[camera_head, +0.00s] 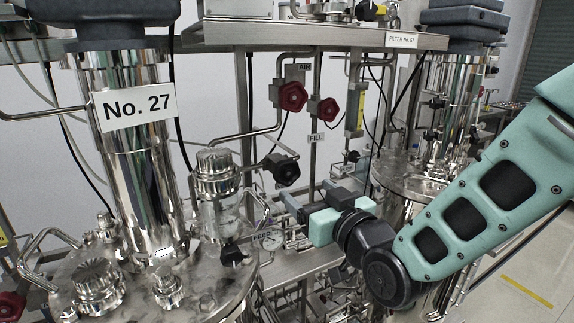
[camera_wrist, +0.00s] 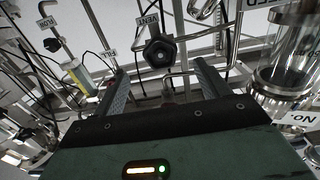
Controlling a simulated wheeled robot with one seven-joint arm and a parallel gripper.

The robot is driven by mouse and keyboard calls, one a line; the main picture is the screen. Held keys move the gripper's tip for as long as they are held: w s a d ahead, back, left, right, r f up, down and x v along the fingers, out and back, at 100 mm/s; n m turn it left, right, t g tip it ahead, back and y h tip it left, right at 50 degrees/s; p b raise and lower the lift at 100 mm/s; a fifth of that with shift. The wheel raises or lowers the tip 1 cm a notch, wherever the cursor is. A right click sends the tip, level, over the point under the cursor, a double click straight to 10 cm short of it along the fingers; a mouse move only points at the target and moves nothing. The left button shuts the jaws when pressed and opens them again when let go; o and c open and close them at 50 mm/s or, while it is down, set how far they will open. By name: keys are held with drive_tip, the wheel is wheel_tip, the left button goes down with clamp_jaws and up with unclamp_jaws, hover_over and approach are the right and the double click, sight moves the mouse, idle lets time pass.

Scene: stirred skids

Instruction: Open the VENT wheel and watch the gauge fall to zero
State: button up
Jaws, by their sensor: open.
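The VENT wheel is a black lobed handwheel (camera_head: 282,168) on a pipe, left of centre in the head view. In the wrist view the black wheel (camera_wrist: 158,50) lies beyond and between my fingertips, with a VENT tag (camera_wrist: 147,22) beside it. My gripper (camera_head: 310,196) is open and empty, below and right of the wheel, apart from it. Its two fingers also show in the wrist view (camera_wrist: 160,72).
Two red wheels, one near the AIR tag (camera_head: 292,96) and one near the FILL tag (camera_head: 328,109), are above my gripper. The No. 27 vessel (camera_head: 150,160) stands left, another steel vessel (camera_head: 405,180) right behind my arm. Thin pipes and cables crowd the space around the wheel.

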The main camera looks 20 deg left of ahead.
sight(289, 176)
drive_tip(key=p+x, duration=0.4)
drive_tip(key=x, duration=0.5)
drive_tip(key=shift+w+a, duration=0.2)
drive_tip(key=c, duration=1)
